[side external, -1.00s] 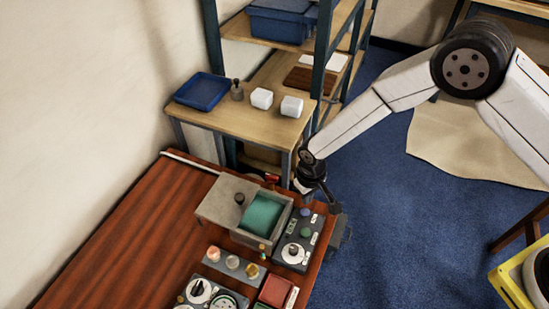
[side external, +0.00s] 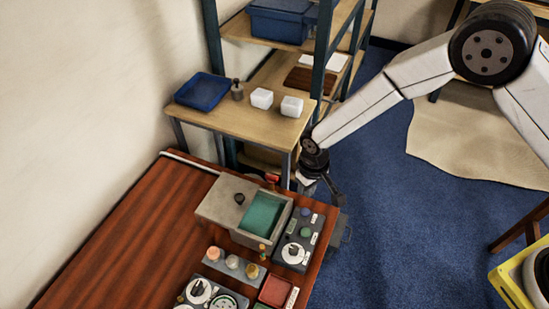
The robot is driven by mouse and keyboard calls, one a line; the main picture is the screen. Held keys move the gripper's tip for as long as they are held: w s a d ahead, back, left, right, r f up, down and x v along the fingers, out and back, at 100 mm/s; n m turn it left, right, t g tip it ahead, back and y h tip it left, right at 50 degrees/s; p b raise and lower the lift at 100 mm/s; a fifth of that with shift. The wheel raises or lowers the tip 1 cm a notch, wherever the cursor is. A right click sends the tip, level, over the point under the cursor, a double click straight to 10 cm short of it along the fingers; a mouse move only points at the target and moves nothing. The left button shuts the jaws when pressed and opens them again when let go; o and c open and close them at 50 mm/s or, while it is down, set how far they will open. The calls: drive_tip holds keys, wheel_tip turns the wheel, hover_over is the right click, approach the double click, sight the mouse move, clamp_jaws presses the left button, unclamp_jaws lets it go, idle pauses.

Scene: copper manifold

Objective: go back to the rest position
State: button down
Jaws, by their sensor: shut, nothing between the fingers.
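My gripper (side external: 337,196) is at the end of the white arm, beyond the right edge of the red-brown workbench (side external: 118,235). It is shut and empty, pointing downward, and its fingertips are small and dark in this view. It appears near the back right corner of the grey box with an open drawer (side external: 218,201); its exact height cannot be told. The drawer has a green lining (side external: 263,213).
A dark control panel (side external: 291,253) with knobs stands at the bench's right edge. Several small pots (side external: 232,262) stand in front of the drawer. A wooden side table (side external: 225,118) bears a blue tray (side external: 203,91) and two white blocks.

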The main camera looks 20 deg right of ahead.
drive_tip(key=s+d+r+m+t, duration=0.1)
drive_tip(key=s+d+r, duration=0.2)
drive_tip(key=d+r, duration=0.55)
drive_tip(key=s+d+r+m+t, duration=0.1)
drive_tip(key=s+d+r, duration=0.3)
drive_tip(key=d+r, duration=0.4)
drive_tip(key=s+d+r+m, duration=0.1)
drive_tip(key=s+d, duration=0.4)
drive_tip(key=s, duration=0.2)
drive_tip(key=shift+d+r+t, duration=0.2)
drive_tip(key=shift+d+t, duration=0.1)
drive_tip(key=shift+d, duration=0.05)
